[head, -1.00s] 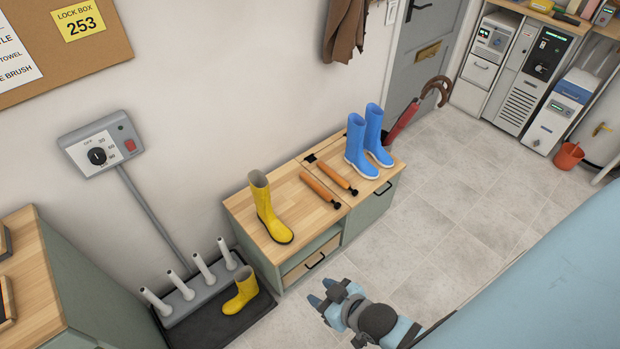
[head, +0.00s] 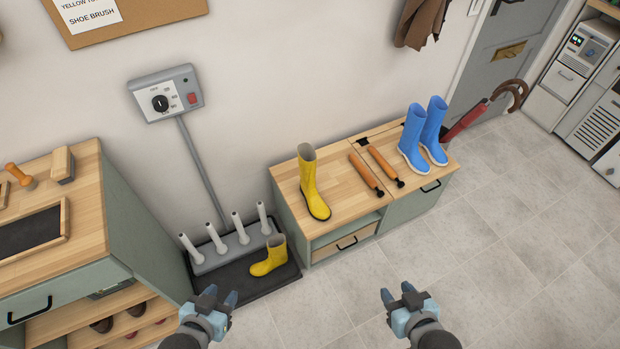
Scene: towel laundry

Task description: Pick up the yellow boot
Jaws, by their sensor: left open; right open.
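One yellow boot (head: 309,184) stands upright on the left part of the wooden bench top (head: 287,181). A second, shorter-looking yellow boot (head: 270,257) is on the dark tray (head: 239,291) on the floor, in front of the boot dryer's white pegs. My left gripper (head: 216,297) is open and empty, below and to the left of the boot on the tray. My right gripper (head: 400,295) is open and empty over the floor in front of the bench. Neither gripper touches a boot.
Two blue boots (head: 418,138) and two orange-handled tools (head: 374,171) are on the bench. The boot dryer (head: 212,258) has several upright pegs. A wooden-topped cabinet (head: 85,201) stands at left. The floor (head: 500,252) at right is clear.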

